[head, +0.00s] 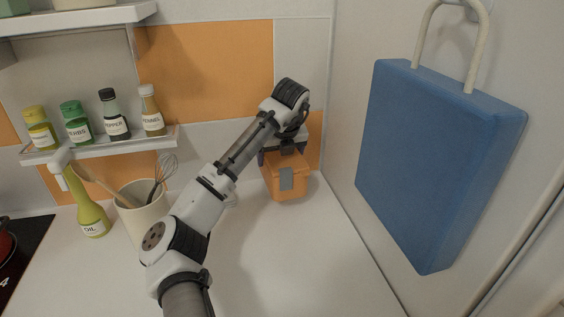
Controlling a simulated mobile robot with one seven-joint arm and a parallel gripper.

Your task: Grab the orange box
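The orange box (286,184) stands upright on the white counter in the back corner, with a grey patch on its front. My gripper (282,150) is at the top of the box, pointing down from my arm. My wrist and the gripper body cover the upper part of the box. The fingers are mostly hidden, so I cannot tell whether they are around the box or touching it.
A cream utensil pot (143,213) with a whisk and an oil bottle (87,203) stand left of my arm. A shelf (110,146) holds several spice bottles. A blue board (430,165) hangs on the right wall. The counter (310,270) in front of the box is clear.

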